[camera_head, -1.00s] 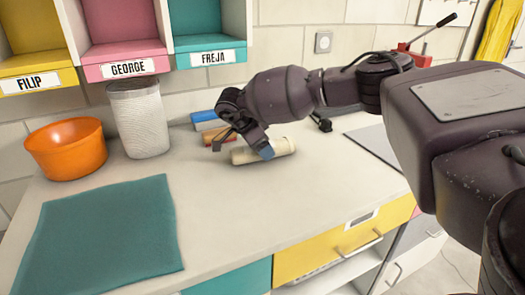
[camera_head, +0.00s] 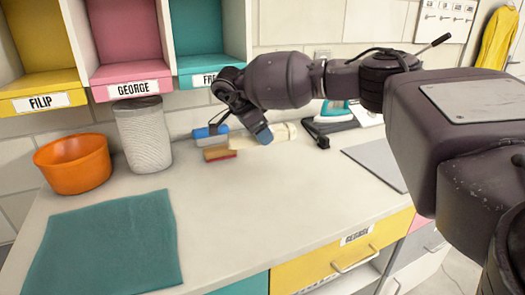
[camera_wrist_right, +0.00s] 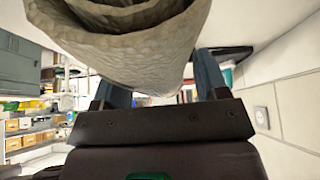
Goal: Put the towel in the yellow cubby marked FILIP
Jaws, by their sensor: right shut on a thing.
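The rolled cream towel (camera_head: 285,132) is in my right gripper (camera_head: 258,132), over the back of the counter. Much of it is hidden behind the gripper. In the right wrist view the end of the roll (camera_wrist_right: 130,45) fills the top, between the blue fingers of my right gripper (camera_wrist_right: 160,88), which is shut on it. The yellow cubby marked FILIP (camera_head: 45,40) is at the upper left and looks empty. My left gripper is not in view.
Pink GEORGE (camera_head: 125,35) and teal FREJA (camera_head: 208,25) cubbies adjoin it. An orange bowl (camera_head: 75,165) and a white ribbed bin (camera_head: 144,140) stand below. A teal cloth (camera_head: 105,240) lies flat. A brush (camera_head: 220,154) and an iron (camera_head: 335,112) are near the roll.

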